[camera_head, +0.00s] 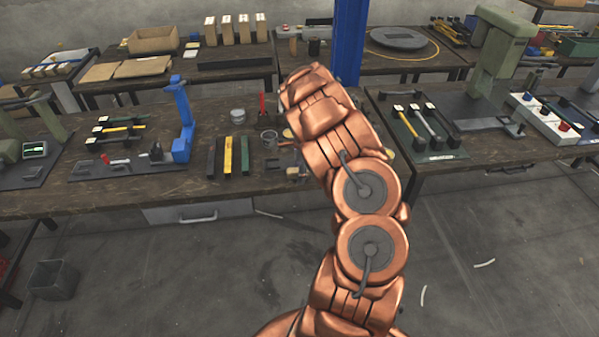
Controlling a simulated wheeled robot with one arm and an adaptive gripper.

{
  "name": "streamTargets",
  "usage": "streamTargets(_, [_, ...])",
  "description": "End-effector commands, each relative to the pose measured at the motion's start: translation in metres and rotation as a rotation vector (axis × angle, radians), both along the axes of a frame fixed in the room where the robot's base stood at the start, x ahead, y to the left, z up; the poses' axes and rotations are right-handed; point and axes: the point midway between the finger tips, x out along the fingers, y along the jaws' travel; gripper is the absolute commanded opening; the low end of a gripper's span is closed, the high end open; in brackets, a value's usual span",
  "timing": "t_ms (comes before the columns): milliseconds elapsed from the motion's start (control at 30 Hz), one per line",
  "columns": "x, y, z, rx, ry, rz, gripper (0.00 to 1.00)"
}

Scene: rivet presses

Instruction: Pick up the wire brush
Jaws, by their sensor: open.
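I cannot pick out a wire brush with certainty; it may be too small to tell or hidden behind my arm. My copper arm rises from the bottom centre, and its upper part stands in front of the near workbench (60,205). My gripper is hidden behind the arm, and I cannot make out its fingers. Small grey and copper-coloured shapes show just left of the arm at the bench's front edge, too unclear to name.
A blue press (180,125) stands on the near bench. A green mat (428,130) with hand tools lies on the right bench. A blue post (348,45) rises behind.

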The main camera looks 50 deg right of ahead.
Motion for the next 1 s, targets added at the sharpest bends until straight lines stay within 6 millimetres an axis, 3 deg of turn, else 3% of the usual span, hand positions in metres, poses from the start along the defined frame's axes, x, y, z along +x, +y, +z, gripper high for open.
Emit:
streamTargets(900, [0.0000, 0.0001, -0.0046, 0.000, 0.000, 0.000, 0.62])
streamTargets(1000, [-0.0001, -0.0002, -0.0039, -0.001, 0.001, 0.000, 0.54])
